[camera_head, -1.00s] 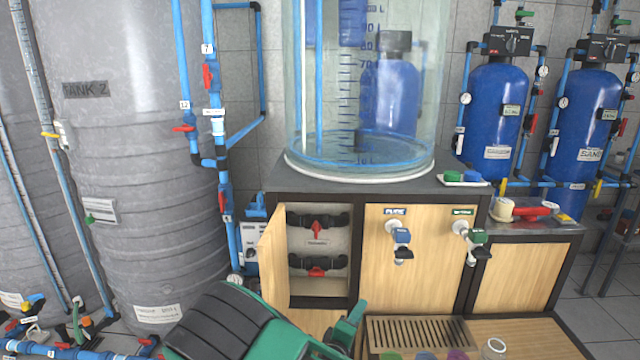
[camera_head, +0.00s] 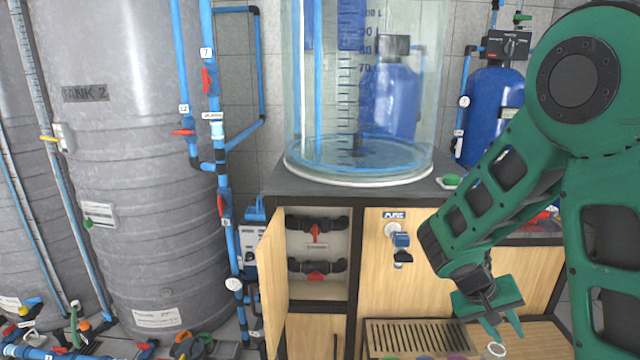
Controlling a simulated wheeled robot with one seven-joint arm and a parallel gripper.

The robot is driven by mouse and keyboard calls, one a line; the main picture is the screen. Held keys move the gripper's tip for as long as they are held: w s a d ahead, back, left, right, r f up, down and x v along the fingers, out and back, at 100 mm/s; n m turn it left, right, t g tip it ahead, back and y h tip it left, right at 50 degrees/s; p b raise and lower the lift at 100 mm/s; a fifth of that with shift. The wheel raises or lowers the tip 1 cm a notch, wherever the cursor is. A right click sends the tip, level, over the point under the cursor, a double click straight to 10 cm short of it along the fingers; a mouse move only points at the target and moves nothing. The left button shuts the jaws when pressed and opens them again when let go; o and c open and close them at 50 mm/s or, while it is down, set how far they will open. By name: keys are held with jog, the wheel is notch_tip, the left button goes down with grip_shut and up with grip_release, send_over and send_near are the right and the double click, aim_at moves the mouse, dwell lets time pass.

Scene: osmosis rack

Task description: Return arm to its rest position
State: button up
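My green arm (camera_head: 500,185) is raised on the right side of the view, folded at a large round joint at the upper right. My gripper (camera_head: 497,332) hangs at its lower end, pointing down above the wooden ledge. Its green fingers look spread apart, with nothing seen between them.
The wooden cabinet (camera_head: 385,270) with a blue-handled tap (camera_head: 401,241) stands behind my gripper. Its left door (camera_head: 272,265) is open. A clear cylinder tank (camera_head: 360,165) stands on top. A grey tank (camera_head: 140,180) fills the left. A drain grate (camera_head: 415,337) lies below.

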jog(key=s+r+m+y, duration=0.1)
jog(key=s+r+y, duration=0.2)
jog(key=s, duration=0.8)
jog(key=s+r+m+y, duration=0.2)
jog(key=s+r+y, duration=0.2)
jog(key=s+r, duration=0.3)
jog(key=s, duration=0.4)
jog(key=shift+s+r+m+y, duration=0.2)
jog(key=shift+s+m+y, duration=0.1)
jog(key=shift+s, duration=0.05)
jog(key=shift+w+f, duration=0.25)
jog(key=shift+w, duration=0.35)
